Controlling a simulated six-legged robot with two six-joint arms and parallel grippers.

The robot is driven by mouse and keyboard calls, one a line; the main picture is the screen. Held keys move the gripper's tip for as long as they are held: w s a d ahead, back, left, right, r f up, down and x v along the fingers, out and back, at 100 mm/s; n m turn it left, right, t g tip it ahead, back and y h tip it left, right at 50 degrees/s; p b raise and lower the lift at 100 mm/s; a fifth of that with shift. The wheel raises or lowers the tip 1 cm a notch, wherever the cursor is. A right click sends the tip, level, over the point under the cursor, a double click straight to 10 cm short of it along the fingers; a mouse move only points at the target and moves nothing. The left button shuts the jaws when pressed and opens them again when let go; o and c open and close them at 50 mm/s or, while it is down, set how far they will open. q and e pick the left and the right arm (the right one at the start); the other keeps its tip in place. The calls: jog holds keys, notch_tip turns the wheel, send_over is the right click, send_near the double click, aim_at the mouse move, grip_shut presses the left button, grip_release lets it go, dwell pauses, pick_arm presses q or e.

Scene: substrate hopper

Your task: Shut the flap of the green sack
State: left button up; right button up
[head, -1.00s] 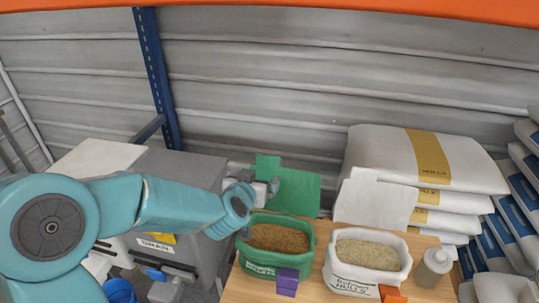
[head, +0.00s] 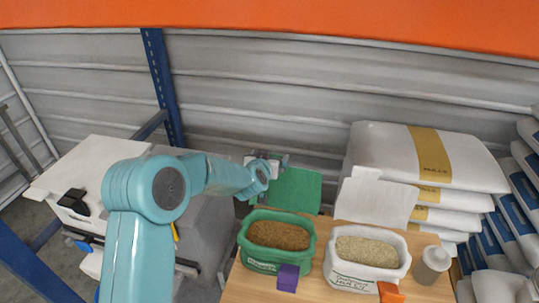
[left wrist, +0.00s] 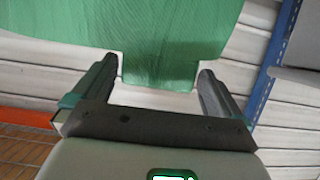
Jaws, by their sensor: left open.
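The green sack (head: 262,262) stands open on the wooden table, filled with brown grain. Its green flap (head: 297,190) stands up at the back of the sack. My left gripper (head: 268,160) is at the top left of the flap in the head view, partly hidden by my arm. In the left wrist view the flap (left wrist: 140,35) fills the top, and its narrow tab (left wrist: 158,75) lies between the two open fingers of the left gripper (left wrist: 158,85). I cannot tell whether the fingers touch it. My right gripper is not in view.
A white sack (head: 345,275) of pale hulls, its white flap (head: 375,200) upright, stands right of the green sack. A purple block (head: 288,278), an orange block (head: 390,293) and a grey bottle (head: 432,264) are near. Stacked sacks (head: 430,155) stand behind right, a grey bin (head: 200,235) left.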

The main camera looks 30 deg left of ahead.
pick_arm(q)
jog(key=shift+w+a+f, duration=0.1)
jog(key=shift+w+f, duration=0.1)
jog(key=shift+w, duration=0.4)
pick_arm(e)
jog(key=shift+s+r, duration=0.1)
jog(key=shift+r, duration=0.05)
